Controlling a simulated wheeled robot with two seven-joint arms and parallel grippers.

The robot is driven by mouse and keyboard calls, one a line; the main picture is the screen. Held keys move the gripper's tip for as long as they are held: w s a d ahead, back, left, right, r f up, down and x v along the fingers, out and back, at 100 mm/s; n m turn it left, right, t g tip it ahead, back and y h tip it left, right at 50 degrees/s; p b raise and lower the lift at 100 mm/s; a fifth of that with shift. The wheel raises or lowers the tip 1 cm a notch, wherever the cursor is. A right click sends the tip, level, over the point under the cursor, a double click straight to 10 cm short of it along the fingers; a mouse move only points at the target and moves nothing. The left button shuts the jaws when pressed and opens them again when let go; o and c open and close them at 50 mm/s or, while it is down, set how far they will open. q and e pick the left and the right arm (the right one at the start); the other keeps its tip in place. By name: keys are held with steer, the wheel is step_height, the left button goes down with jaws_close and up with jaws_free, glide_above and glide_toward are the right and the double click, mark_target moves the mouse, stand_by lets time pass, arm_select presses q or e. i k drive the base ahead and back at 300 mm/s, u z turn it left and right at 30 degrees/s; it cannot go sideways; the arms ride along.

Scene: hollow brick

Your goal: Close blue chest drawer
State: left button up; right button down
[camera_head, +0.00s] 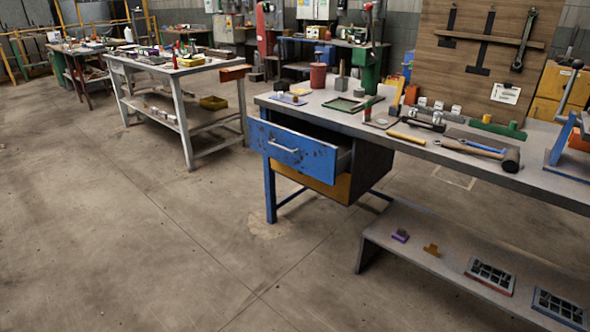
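The blue chest drawer (300,153) is under the left end of the workbench. It is pulled out, with a gap showing behind its front and its side wall visible on the right. A light metal handle (284,146) is on its worn blue front. A yellow drawer front (325,186) is below it, set further back. The drawer's inside is mostly hidden. Neither of my grippers shows in the head view.
The grey workbench top (535,180) holds tools, including a hammer (509,158). A low shelf (388,242) with small parts sticks out under it at right. A white table (190,70) stands at back left. The concrete floor (150,240) before the drawer is clear.

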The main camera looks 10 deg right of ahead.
mark_target(322, 153)
steer(key=u, duration=0.5)
steer(key=i, duration=1.65)
steer(key=z, duration=0.9)
steer(key=i, duration=0.55)
